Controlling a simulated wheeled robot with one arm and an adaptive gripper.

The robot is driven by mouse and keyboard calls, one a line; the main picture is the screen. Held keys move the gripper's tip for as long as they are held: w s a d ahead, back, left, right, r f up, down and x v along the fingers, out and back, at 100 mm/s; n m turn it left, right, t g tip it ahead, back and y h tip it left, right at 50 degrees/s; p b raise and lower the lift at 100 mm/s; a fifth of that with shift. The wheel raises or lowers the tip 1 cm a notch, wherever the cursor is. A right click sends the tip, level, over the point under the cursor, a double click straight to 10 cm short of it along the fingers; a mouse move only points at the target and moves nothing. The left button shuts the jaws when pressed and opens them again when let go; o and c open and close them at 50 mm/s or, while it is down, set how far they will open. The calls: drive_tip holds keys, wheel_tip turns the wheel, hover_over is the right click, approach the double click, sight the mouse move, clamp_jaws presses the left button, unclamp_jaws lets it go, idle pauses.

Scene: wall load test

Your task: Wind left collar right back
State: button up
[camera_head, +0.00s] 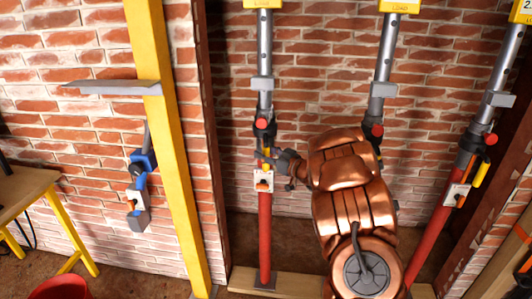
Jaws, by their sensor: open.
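The left prop stands upright, with a grey upper tube, a red lower tube (265,235) and a yellow load box (262,3) on top. Its dark collar (264,138) sits at the joint between the tubes, with a red knob (262,124) on it. A small yellow piece and a white plate with an orange mark (264,181) are just below. My gripper (271,158) is open and reaches in from the right at the collar's lower part. Whether its fingers touch the collar is too small to tell.
My copper arm covers most of the middle prop (383,60). A tilted right prop (480,120) stands at the right. A yellow post (165,130) with a grey shelf (112,87) and a blue clamp-like tool (142,163) are left. A wooden sill (300,283) lies below.

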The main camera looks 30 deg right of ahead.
drive_tip(key=shift+c, duration=0.2)
clamp_jaws()
idle(0.3)
